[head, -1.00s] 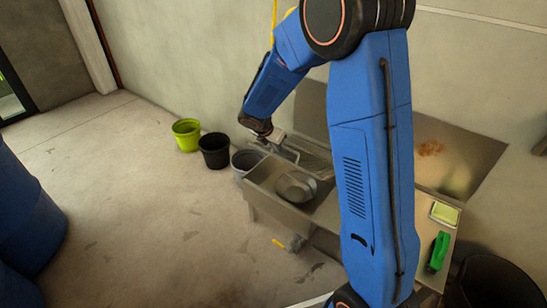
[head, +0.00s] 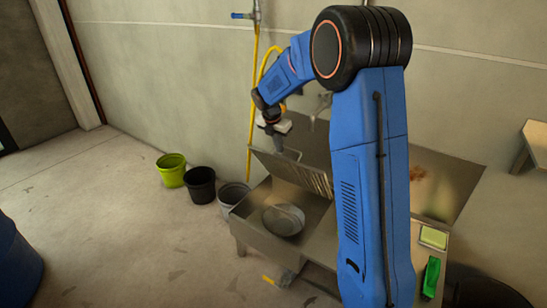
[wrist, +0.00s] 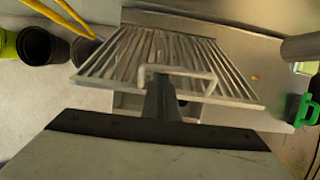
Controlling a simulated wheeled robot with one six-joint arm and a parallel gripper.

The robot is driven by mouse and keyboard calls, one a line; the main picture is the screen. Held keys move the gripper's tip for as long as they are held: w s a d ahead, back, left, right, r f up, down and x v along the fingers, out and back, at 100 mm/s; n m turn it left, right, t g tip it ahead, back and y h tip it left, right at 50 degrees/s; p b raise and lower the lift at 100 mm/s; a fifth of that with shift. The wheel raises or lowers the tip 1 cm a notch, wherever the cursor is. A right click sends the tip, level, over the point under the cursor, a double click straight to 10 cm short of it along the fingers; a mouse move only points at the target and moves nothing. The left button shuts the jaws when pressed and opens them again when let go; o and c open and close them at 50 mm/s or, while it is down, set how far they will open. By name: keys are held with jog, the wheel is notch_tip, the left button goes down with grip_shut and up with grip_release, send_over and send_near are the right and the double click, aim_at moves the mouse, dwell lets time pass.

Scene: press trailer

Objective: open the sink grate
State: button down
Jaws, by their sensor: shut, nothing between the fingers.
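The sink grate (head: 292,172) is a slatted metal panel, tilted up at the back of the steel sink (head: 245,212) in the head view. In the wrist view the grate (wrist: 125,55) fills the upper middle, with a bar handle (wrist: 205,75) on its near side. My gripper (head: 288,153) is shut and empty at the grate's raised upper edge. In the wrist view its dark fingers (wrist: 160,88) overlap the handle; I cannot tell whether they touch it. A round metal pan (head: 283,220) lies in the basin below, uncovered.
Lime (head: 171,172), black (head: 200,186) and grey (head: 233,195) buckets stand left of the sink. A yellow hose (head: 252,110) hangs on the wall behind. A green object (head: 431,277) and a pale yellow block (head: 433,237) lie on the right counter.

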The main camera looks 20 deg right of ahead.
jog(key=w+d+r, duration=0.3)
jog(key=w+d, duration=0.3)
jog(key=d, duration=0.3)
jog(key=shift+w+r+y, duration=0.25)
jog(key=shift+r+y, duration=0.05)
jog(key=shift+r, duration=0.05)
